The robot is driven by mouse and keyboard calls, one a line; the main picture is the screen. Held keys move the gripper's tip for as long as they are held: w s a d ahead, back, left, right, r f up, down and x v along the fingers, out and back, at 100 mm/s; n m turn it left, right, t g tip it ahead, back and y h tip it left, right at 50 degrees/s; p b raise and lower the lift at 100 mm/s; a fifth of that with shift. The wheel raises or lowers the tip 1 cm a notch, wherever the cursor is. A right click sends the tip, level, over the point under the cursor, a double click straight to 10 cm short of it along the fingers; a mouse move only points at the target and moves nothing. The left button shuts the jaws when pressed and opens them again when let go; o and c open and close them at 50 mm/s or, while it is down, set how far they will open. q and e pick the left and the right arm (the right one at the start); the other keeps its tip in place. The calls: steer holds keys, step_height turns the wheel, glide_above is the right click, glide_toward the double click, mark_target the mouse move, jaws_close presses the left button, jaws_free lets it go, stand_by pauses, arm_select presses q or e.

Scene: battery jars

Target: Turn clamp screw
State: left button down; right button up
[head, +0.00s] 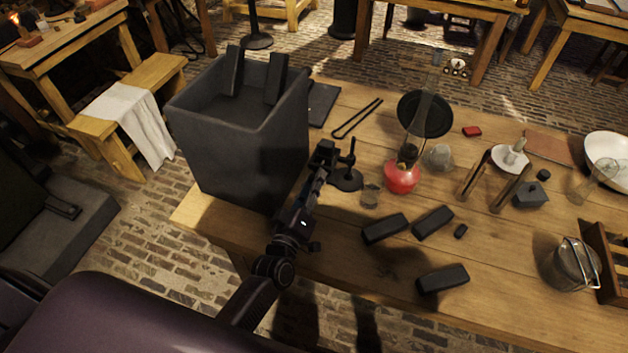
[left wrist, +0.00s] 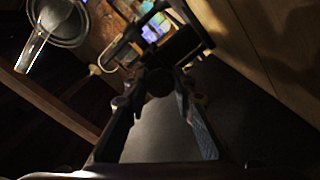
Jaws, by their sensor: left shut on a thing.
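My left gripper (head: 324,158) reaches in beside the right wall of a large dark grey battery jar (head: 240,158), above the table. In the left wrist view its two fingers (left wrist: 159,82) close on a small dark round knob (left wrist: 159,85), which looks like the clamp screw. A dark clamp-like block (left wrist: 181,43) lies just beyond it. In the head view the knob is hidden by the gripper. A small black stand (head: 347,180) with an upright rod is just right of the gripper. Two dark plates (head: 276,78) stick up from the jar. My right gripper is not in view.
The wooden table (head: 340,258) holds several black blocks (head: 386,228), a red burner (head: 402,178), a small glass (head: 370,196), black tongs (head: 357,118) and a metal pot (head: 571,265). The table's front edge is mostly clear. A bench with a white cloth (head: 127,117) is at left.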

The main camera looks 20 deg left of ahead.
arm_select(q)
steer(key=shift+f, duration=0.1)
steer(key=c, duration=1.6)
jaws_free()
steer(key=s, duration=1.2)
steer(key=shift+a, duration=0.2)
